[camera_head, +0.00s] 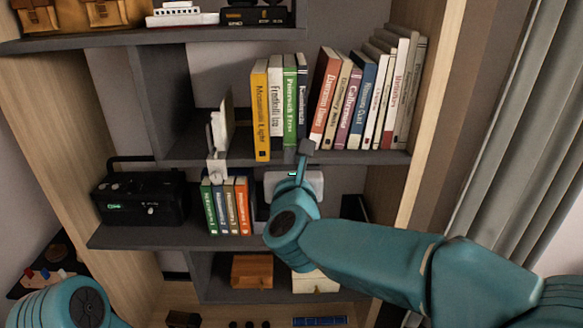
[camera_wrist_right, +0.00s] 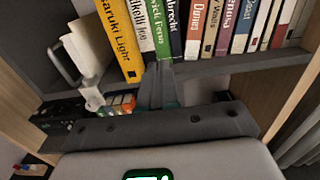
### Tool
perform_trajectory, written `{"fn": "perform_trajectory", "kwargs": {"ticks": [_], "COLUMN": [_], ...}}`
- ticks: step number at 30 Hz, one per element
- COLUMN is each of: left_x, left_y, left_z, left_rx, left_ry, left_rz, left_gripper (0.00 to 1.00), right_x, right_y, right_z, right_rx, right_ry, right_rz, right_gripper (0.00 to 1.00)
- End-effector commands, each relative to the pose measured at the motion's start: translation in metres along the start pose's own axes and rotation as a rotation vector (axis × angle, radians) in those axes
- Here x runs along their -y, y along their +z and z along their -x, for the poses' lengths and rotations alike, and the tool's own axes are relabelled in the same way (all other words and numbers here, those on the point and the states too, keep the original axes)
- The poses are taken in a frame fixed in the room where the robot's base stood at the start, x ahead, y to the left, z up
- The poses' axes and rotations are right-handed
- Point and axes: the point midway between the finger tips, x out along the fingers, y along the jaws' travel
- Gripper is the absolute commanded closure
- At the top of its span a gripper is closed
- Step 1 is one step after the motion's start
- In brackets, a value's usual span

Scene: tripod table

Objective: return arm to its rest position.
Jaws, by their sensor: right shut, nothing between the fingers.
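My right arm (camera_head: 370,262) reaches in from the right of the head view. Its gripper (camera_head: 304,150) points up in front of the bookshelf, just below the yellow, white, green and dark books (camera_head: 282,105). In the right wrist view the gripper (camera_wrist_right: 159,72) is shut with nothing between its fingers, its tips near the shelf edge under the books. I cannot tell whether it touches the shelf. Part of my left arm (camera_head: 70,305) shows at the lower left of the head view. Its gripper is out of view.
The shelf board (camera_head: 350,158) holds a row of leaning books (camera_head: 365,100). Below are small coloured books (camera_head: 228,207), a black radio (camera_head: 140,200) and a white device (camera_head: 312,182). A wooden box (camera_head: 252,271) is lower. A curtain (camera_head: 515,130) hangs at the right.

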Motion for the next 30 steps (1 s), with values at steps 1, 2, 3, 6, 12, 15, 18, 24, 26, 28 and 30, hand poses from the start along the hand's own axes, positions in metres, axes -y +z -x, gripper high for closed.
{"fn": "perform_trajectory", "kwargs": {"ticks": [1, 2, 3, 6, 12, 15, 18, 24, 26, 28, 30], "left_x": [0.001, 0.0, 0.0, -0.005, -0.017, -0.022, -0.026, -0.034, -0.035, -0.035, -0.034], "left_y": [0.0, 0.0, 0.0, 0.0, 0.001, 0.001, 0.002, 0.002, 0.002, 0.002, 0.002], "left_z": [-0.002, -0.001, 0.001, 0.013, 0.046, 0.061, 0.073, 0.093, 0.097, 0.097, 0.095], "left_rx": [0.0, 0.0, 0.0, 0.0, 0.0, 0.0, 0.0, 0.0, 0.0, 0.0, 0.0], "left_ry": [0.0, 0.0, 0.0, 0.0, 0.0, 0.0, 0.0, 0.0, 0.0, 0.0, 0.0], "left_rz": [0.0, 0.0, 0.0, 0.0, 0.0, 0.0, 0.0, 0.0, 0.0, 0.0, 0.0], "left_gripper": [0.57, 0.57, 0.57, 0.57, 0.57, 0.57, 0.57, 0.57, 0.57, 0.57, 0.57], "right_x": [0.001, 0.002, 0.007, 0.035, 0.123, 0.153, 0.171, 0.166, 0.154, 0.136, 0.12], "right_y": [0.0, 0.0, 0.0, -0.011, -0.132, -0.209, -0.282, -0.39, -0.408, -0.42, -0.423], "right_z": [0.004, 0.005, 0.005, -0.009, -0.028, -0.007, 0.034, 0.164, 0.211, 0.257, 0.292], "right_rx": [0.001, -0.001, -0.004, -0.043, -0.307, -0.487, -0.673, -0.887, -0.854, -0.727, -0.527], "right_ry": [-0.001, -0.004, -0.013, -0.068, -0.176, -0.118, 0.038, 0.669, 0.937, 1.247, 1.51], "right_rz": [-0.001, 0.0, 0.0, 0.011, 0.149, 0.325, 0.563, 1.083, 1.237, 1.409, 1.567], "right_gripper": [1.0, 1.0, 1.0, 1.0, 1.0, 1.0, 1.0, 1.0, 1.0, 1.0, 1.0]}}
